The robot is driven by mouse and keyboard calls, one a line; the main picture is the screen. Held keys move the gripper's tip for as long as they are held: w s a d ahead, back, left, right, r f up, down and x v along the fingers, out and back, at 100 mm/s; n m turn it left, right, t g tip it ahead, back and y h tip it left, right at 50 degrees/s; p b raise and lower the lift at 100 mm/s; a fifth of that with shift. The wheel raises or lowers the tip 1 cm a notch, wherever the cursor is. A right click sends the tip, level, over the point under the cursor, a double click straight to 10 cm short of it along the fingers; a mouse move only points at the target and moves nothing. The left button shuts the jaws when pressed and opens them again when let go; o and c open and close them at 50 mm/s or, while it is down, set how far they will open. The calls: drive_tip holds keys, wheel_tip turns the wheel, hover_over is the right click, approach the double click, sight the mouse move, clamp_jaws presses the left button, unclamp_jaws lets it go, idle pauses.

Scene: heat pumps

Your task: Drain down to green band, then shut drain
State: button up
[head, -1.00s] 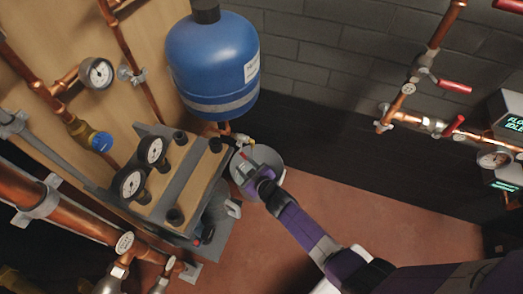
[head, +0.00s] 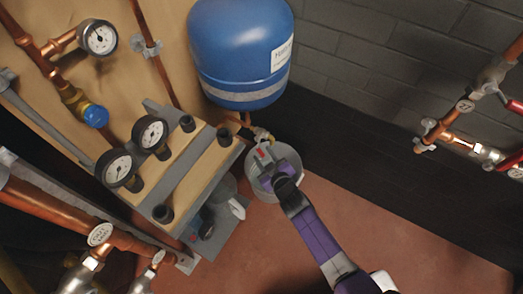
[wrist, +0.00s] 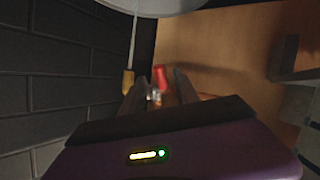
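The drain valve is a small brass fitting (head: 262,135) low under the blue tank, with a red handle (wrist: 160,77). In the wrist view its brass outlet (wrist: 128,82) has a thin pale stream running from it towards the bucket rim (wrist: 160,8). My gripper (wrist: 159,86) is at the valve, its fingers apart with the red handle between their tips; I see no clear contact. A round gauge (head: 99,37) hangs on the upper-left pipe; two more, an upper (head: 150,132) and a lower (head: 118,168), stand by the plate block. Their needles and any green band are too small to read.
The grey bucket (head: 289,162) stands on the floor below the valve. The blue tank (head: 240,50) hangs just above my gripper. The plate block (head: 190,175) is close on the left. Red-handled pipework (head: 460,130) is at the right; the reddish floor between is open.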

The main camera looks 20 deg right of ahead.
sight(261, 154)
drive_tip(key=shift+x, duration=1.55)
drive_tip(key=shift+a, duration=0.1)
clamp_jaws()
